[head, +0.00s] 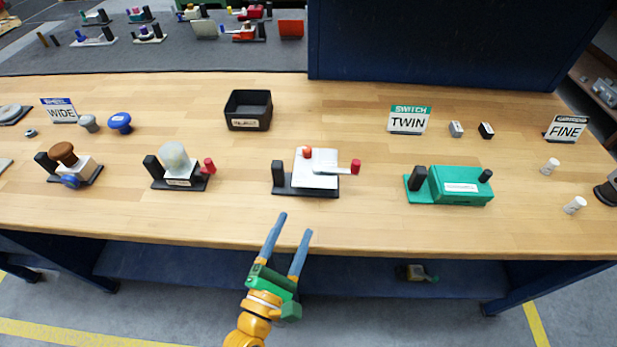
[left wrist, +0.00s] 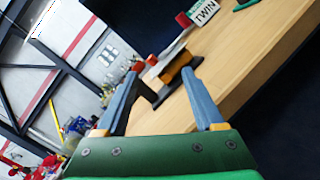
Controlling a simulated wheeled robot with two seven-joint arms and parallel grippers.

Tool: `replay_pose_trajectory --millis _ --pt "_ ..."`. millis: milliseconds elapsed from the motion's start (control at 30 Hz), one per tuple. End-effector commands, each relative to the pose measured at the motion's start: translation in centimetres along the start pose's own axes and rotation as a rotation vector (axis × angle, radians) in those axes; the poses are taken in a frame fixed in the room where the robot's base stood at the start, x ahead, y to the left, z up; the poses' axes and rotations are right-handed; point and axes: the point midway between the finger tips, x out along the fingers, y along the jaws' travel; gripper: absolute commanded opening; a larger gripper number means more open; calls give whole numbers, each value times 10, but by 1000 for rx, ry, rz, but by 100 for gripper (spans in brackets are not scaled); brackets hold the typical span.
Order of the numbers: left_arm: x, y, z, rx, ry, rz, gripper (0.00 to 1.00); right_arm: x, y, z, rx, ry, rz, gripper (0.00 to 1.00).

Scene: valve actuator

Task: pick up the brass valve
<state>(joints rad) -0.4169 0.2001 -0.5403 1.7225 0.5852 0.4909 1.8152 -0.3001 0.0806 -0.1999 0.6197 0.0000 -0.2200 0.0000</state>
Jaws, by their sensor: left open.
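No plainly brass-coloured valve shows on the bench top in the head view. The valve unit nearest my left gripper (head: 290,225) has a silver top (head: 316,168), a dark base and a red-tipped lever. In the left wrist view, this unit (left wrist: 175,68) shows a brassy brown side beneath its silver top; I cannot tell whether it is the brass valve. My left gripper is open and empty, in front of the bench edge and below the unit in the picture. In the left wrist view, its fingers (left wrist: 160,100) appear on either side of the unit, apart from it. My right gripper is not in view.
The wooden bench (head: 350,225) also holds a green unit (head: 460,185), a white-domed unit (head: 178,165), a brown-knobbed unit (head: 72,165), an open black bin (head: 248,110) and signs. A small unit (head: 415,272) lies on the lower shelf. The bench's front strip is clear.

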Motion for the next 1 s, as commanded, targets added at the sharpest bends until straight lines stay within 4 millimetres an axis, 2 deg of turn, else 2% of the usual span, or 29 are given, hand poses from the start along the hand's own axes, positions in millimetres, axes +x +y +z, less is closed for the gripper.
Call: replay_pose_trajectory --millis 33,100,200,300,367,600,733,900,1000 --pt "7 22 -2 -140 30 85 70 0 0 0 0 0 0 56" --pt "14 42 -12 -338 83 167 70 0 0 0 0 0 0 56" --pt "19 48 -27 -543 146 211 70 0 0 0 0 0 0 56" --pt "22 50 -34 -659 179 232 70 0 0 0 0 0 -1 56" --pt "28 51 -38 -691 187 239 70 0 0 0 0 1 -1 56" --pt "78 59 -51 -701 190 239 70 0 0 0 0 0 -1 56" --pt "94 61 -56 -700 191 237 70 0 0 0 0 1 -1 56" --pt "127 66 -63 -698 191 236 70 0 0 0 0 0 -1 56" --pt "137 68 -66 -698 192 236 70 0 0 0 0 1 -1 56"
